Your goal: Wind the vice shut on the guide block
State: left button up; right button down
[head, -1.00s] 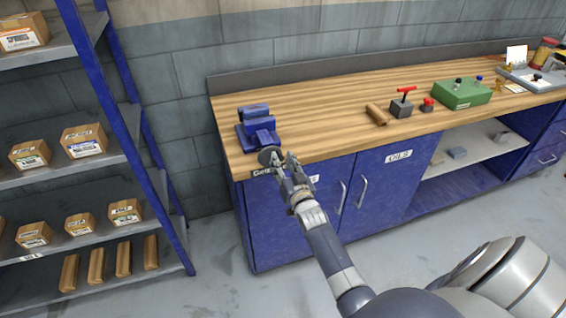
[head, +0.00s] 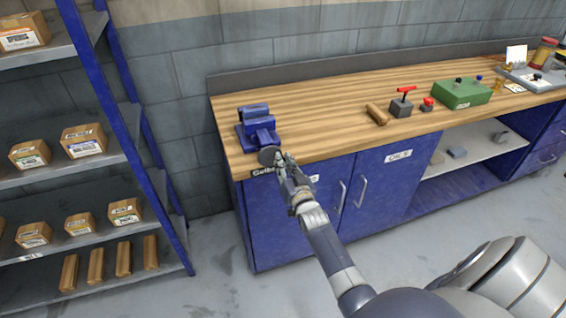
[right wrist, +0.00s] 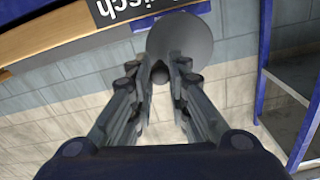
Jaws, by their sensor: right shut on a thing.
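The blue vice (head: 257,130) is mounted at the left front of the wooden bench, its jaws towards the wall. Its grey round handwheel (head: 267,155) faces out over the bench's front edge and shows in the right wrist view (right wrist: 196,36). My right gripper (head: 281,160) is at the wheel's right side. In the right wrist view its fingers (right wrist: 160,75) are shut on the small dark handle knob standing out from the wheel. I cannot make out a guide block between the vice jaws. My left gripper is out of view.
The bench top (head: 320,115) is clear between the vice and a wooden piece (head: 377,114). Beyond stand a red-handled dark block (head: 402,106) and a green box (head: 462,94). A blue-framed shelf (head: 125,105) with boxes stands left.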

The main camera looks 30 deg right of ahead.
jog(key=shift+m, duration=0.4)
jog(key=shift+f, duration=0.1)
jog(key=shift+d+f+m, duration=0.1)
jog(key=shift+f+m, duration=0.15)
jog(key=shift+m, duration=0.6)
jog(key=shift+f+m, duration=0.2)
jog(key=shift+m, duration=0.65)
jog(key=shift+b, duration=0.3)
jog(key=m, duration=0.3)
jog(key=shift+f+b, duration=0.4)
jog(key=shift+f+m, duration=0.1)
jog(key=shift+m, duration=0.2)
